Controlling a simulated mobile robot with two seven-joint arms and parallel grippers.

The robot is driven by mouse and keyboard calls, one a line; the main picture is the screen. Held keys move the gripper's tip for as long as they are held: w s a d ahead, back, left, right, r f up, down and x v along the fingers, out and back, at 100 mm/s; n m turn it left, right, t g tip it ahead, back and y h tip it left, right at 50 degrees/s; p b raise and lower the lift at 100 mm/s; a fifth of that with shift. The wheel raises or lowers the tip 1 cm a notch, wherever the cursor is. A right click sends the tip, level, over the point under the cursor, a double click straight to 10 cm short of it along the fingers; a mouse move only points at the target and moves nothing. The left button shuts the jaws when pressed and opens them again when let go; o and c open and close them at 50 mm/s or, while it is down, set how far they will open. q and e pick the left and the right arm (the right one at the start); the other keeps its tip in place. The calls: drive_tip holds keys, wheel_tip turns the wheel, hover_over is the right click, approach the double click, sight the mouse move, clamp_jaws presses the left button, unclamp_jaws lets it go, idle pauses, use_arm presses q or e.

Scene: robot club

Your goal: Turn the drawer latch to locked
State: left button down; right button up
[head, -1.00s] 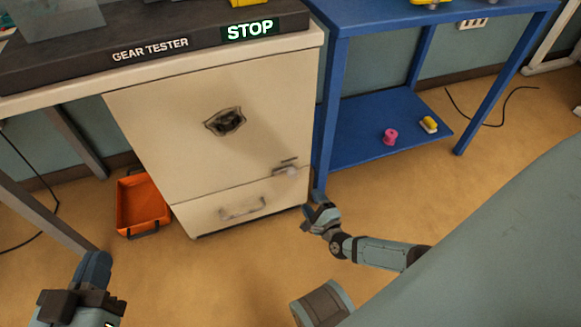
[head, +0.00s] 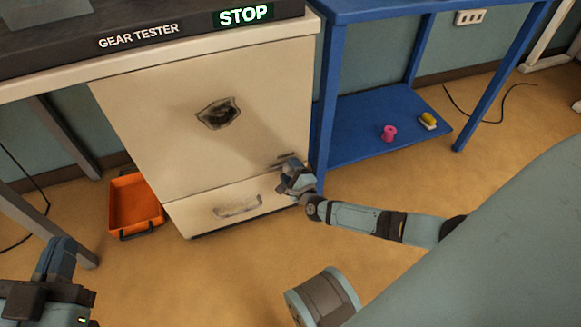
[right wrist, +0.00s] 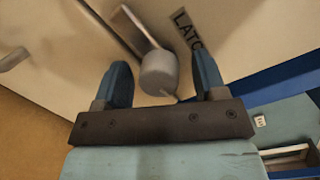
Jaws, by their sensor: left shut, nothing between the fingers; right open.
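The drawer latch, a round grey knob (right wrist: 159,73) with a flat bar, is on the cream cabinet front beside a label partly reading "LATC". My right gripper (right wrist: 164,85) is open, with a finger on either side of the knob in the right wrist view; I cannot tell whether they touch it. In the head view the right gripper (head: 290,172) covers most of the latch. The drawer (head: 205,215) with its bar handle (head: 238,207) is at the bottom of the cabinet and looks closed. My left gripper (head: 58,258) is shut and empty at the lower left, away from the cabinet.
A blue shelf unit (head: 328,100) stands right beside the cabinet, close to my right gripper. A pink spool (head: 389,133) and a yellow-white item (head: 428,121) lie on its lower shelf. An orange tray (head: 135,205) is on the floor left of the cabinet.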

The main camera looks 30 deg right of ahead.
drive_tip(key=c, duration=0.9)
use_arm(q)
drive_tip(key=shift+r, duration=0.2)
use_arm(e)
drive_tip(key=shift+r+n+p, duration=0.15)
drive_tip(key=shift+n+p, duration=0.45)
drive_tip(key=shift+p, duration=0.1)
drive_tip(key=n+g+p, duration=0.1)
drive_tip(key=n+p, duration=0.3)
drive_tip(key=shift+a+n, duration=0.15)
drive_tip(key=shift+n, duration=0.25)
drive_tip(key=shift+n+p, duration=0.9)
drive_tip(key=shift+n, duration=0.3)
drive_tip(key=n+h+p, duration=0.1)
drive_tip(key=n+p, duration=0.1)
drive_tip(key=n, duration=0.2)
drive_tip(key=shift+g, duration=0.4)
use_arm(q)
drive_tip(key=s+d+r+n+y+p, duration=0.1)
drive_tip(key=s+r+n, duration=0.2)
drive_tip(key=r+n, duration=0.2)
drive_tip(key=shift+d+r+p, duration=0.2)
drive_tip(key=shift+r+p, duration=0.05)
drive_tip(key=shift+p, duration=0.15)
use_arm(e)
drive_tip(key=shift+f+n+h, duration=0.2)
drive_tip(key=shift+n+h, duration=0.3)
drive_tip(key=shift+n, duration=1.4)
use_arm(q)
drive_tip(key=shift+t, duration=0.3)
